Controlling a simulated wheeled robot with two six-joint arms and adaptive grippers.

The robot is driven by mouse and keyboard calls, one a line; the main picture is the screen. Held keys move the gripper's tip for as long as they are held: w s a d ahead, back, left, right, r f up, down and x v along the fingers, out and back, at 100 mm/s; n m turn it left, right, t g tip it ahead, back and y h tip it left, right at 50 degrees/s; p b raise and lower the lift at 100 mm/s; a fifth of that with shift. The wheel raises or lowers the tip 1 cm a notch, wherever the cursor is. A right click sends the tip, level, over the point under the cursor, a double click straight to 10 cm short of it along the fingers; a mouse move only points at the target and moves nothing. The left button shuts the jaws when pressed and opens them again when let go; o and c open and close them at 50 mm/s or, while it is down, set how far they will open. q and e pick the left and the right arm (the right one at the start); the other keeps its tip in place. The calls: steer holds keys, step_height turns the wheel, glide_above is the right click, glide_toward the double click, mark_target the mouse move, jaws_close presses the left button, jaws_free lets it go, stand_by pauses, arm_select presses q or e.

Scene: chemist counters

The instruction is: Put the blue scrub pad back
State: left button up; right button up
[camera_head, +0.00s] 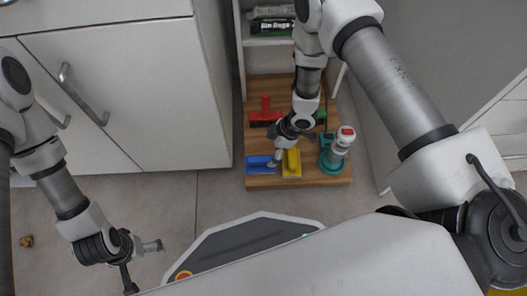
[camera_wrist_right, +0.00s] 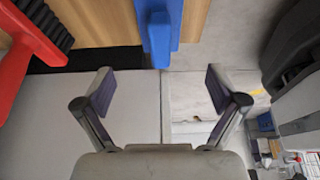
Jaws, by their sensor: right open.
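The blue scrub pad (camera_head: 259,165) lies at the front left corner of a low wooden board (camera_head: 320,181). In the right wrist view the blue pad (camera_wrist_right: 158,38) shows at the top, beyond the fingertips and roughly centred between them. My right gripper (camera_head: 276,158) hangs over the board beside the pad; in the wrist view the gripper (camera_wrist_right: 160,85) has its fingers spread with nothing between them. Whether a finger touches the pad is unclear. My left gripper (camera_head: 152,246) is low at the left over the floor, away from the board; its finger gap is too small to judge.
A yellow pad (camera_head: 292,163) lies right of the blue one. A teal and white item with a red top (camera_head: 340,143) stands at the right. A red brush (camera_head: 264,112) lies behind. White cabinets (camera_head: 130,90) flank the left; floor in front is partly clear.

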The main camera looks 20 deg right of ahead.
steer(key=shift+s+d+r, duration=0.1)
steer(key=shift+d+r, duration=0.1)
steer(key=shift+r, duration=0.3)
steer(key=s+d+r+m+g+h, duration=0.15)
steer(key=s+d+m, duration=0.25)
steer(key=s+m, duration=0.5)
steer(key=s+d+r+m+h, duration=0.35)
steer(key=s+m, duration=0.25)
steer(key=s, duration=0.5)
step_height(320, 180, up, 42)
steer(key=p, duration=4.2)
steer(key=shift+w+f+y, duration=0.2)
steer(key=shift+f+y, duration=0.05)
steer(key=shift+y, duration=0.05)
